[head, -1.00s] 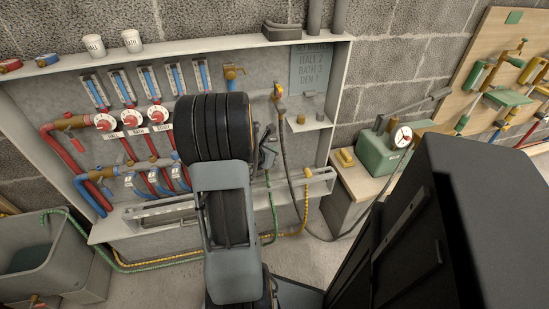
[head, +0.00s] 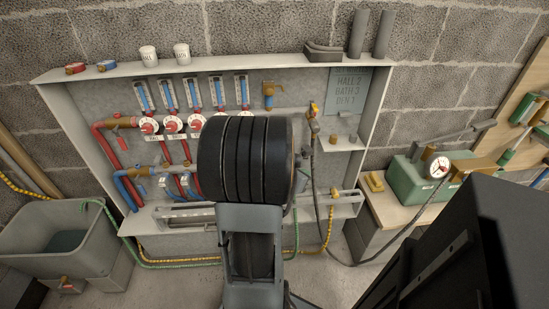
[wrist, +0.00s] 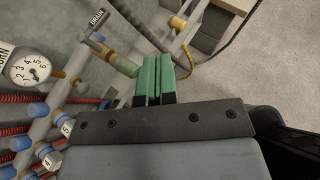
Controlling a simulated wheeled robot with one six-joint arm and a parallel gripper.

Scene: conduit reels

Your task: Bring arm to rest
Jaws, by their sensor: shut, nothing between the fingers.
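My arm (head: 245,160) stands folded in the middle of the head view, its black ribbed joint in front of the manifold cabinet (head: 110,72). In the head view my gripper is hidden behind the arm. In the wrist view my gripper (wrist: 153,80) shows two green fingers lying together, shut and empty. Beyond the fingertips are a grey pipe with a DRAIN tag (wrist: 97,18), a yellow hose (wrist: 184,40) and the floor. The fingertips overlap the end of a pale green pipe piece in the picture; I cannot tell whether they touch it.
Red-wheeled valves (head: 172,124) and flow tubes (head: 193,93) line the cabinet. A grey sink (head: 35,235) stands left. A green pump box with a gauge (head: 410,180) is on a bench at right. A green and a yellow hose (head: 330,225) run low by the floor.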

